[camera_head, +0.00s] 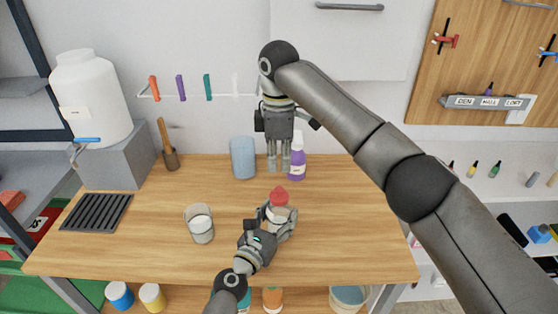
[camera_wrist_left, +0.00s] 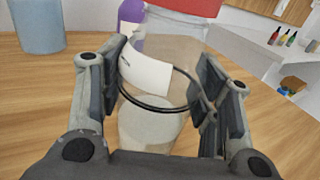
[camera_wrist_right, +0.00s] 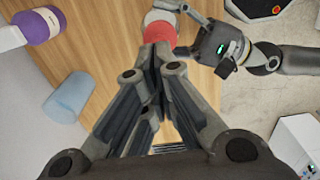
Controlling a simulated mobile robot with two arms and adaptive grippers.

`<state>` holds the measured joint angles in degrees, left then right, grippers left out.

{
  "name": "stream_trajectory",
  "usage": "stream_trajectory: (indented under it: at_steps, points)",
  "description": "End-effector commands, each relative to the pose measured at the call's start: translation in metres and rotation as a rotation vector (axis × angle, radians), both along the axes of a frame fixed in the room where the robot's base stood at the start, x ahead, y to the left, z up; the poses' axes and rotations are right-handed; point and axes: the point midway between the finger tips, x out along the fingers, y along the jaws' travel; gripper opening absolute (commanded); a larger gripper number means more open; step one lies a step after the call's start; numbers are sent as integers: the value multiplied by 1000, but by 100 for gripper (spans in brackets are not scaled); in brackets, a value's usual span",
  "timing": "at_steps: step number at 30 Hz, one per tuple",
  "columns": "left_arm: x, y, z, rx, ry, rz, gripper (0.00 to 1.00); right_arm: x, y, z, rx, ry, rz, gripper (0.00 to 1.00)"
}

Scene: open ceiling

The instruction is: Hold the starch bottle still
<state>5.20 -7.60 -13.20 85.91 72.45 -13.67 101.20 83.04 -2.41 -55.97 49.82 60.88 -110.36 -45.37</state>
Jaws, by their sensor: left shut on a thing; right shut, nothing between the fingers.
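The starch bottle, a clear bottle with a red cap (camera_head: 279,196), a white label (camera_wrist_left: 145,68) and pale contents, stands upright on the wooden table. My left gripper (camera_head: 277,221) is shut around its body. In the left wrist view my fingers (camera_wrist_left: 163,85) press on both sides, and the label's writing is too small to read. My right gripper (camera_head: 279,168) points down, shut and empty, behind the bottle and left of the purple bottle. In the right wrist view its closed fingertips (camera_wrist_right: 159,60) appear near the red cap (camera_wrist_right: 159,33).
A purple bottle (camera_head: 297,165) and a blue cylinder (camera_head: 243,158) stand at the back of the table (camera_head: 335,225). A glass with white contents (camera_head: 200,226) stands left of the starch bottle. A black rack (camera_head: 95,212) lies far left. The table's right part is clear.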

Motion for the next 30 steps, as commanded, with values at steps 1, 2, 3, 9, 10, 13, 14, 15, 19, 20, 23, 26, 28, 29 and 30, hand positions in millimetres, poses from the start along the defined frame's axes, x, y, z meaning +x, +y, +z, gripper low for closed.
stream_trajectory:
  at_steps: [1,2,3,9,10,13,14,15,19,20,23,26,28,29,30]
  points:
    - [0,0,-1,1,0,0,30,0,0,0,0,0,0,0]
    - [0,0,-1,1,0,0,30,0,0,0,0,0,0,0]
    - [0,0,-1,1,0,0,30,0,0,0,0,0,0,0]
    - [0,0,-1,1,0,0,30,0,0,0,1,1,0,0]
    - [0,0,-1,1,0,0,30,0,0,-1,1,1,1,0]
    - [0,0,-1,1,0,0,30,0,0,-1,0,0,0,0]
    - [0,0,-1,1,0,0,30,0,0,-2,0,1,0,0]
    - [0,0,-1,1,0,0,30,0,0,-3,0,1,0,0]
    - [0,0,-1,1,0,0,30,0,0,-7,-1,1,0,0]
    - [0,0,-1,1,0,0,30,0,0,-8,-1,1,0,0]
    - [0,0,-1,1,0,0,30,0,0,-11,0,1,0,0]
    - [0,0,-1,1,0,0,30,0,0,-13,0,1,0,0]
    - [0,0,-1,1,0,0,30,0,0,-16,0,1,0,0]
    - [0,0,-1,1,0,0,30,0,0,-17,0,1,0,0]
    - [0,0,-1,1,0,0,30,0,0,-18,0,1,0,0]
